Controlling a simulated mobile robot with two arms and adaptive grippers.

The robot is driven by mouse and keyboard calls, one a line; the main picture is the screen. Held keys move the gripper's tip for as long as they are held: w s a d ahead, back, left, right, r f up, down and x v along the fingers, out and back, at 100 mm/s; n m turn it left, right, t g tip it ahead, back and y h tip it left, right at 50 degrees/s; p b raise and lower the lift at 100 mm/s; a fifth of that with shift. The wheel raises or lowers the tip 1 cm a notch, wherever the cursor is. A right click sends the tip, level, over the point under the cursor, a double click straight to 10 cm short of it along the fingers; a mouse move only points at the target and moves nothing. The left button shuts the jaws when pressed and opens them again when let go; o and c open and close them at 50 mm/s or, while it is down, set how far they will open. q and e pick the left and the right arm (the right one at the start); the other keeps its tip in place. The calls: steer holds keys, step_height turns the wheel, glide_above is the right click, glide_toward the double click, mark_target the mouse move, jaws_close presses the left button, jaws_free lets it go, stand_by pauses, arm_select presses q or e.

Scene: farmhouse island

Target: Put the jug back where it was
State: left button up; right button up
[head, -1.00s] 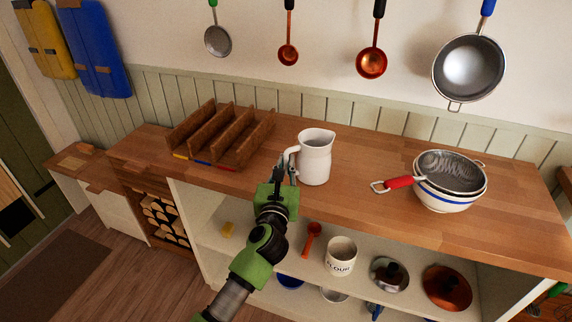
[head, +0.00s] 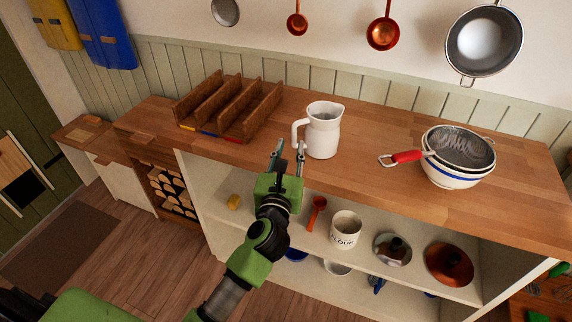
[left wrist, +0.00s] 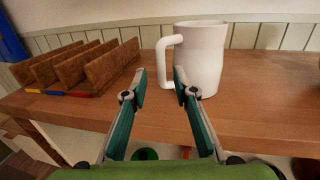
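The white jug (head: 323,132) stands upright on the wooden counter, its handle to the left. In the left wrist view the jug (left wrist: 204,62) stands just beyond my right-hand finger, with its handle above and ahead of the gap between the fingers. My left gripper (head: 288,150) is open and empty at the counter's front edge, short of the jug and apart from it. In the left wrist view the open fingertips (left wrist: 160,88) show clearly. My right gripper is not in view.
A wooden divided rack (head: 222,105) stands left of the jug. Nested bowls with a red-handled strainer (head: 460,150) stand to the right. Bare counter (head: 370,140) lies between. The shelf below holds a flour mug (head: 345,230) and lids. Ladles hang on the wall.

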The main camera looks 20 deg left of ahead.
arm_select(q)
steer(key=s+d, duration=0.1)
steer(key=s, duration=0.5)
steer(key=shift+b, duration=0.35)
steer(key=shift+s, duration=0.1)
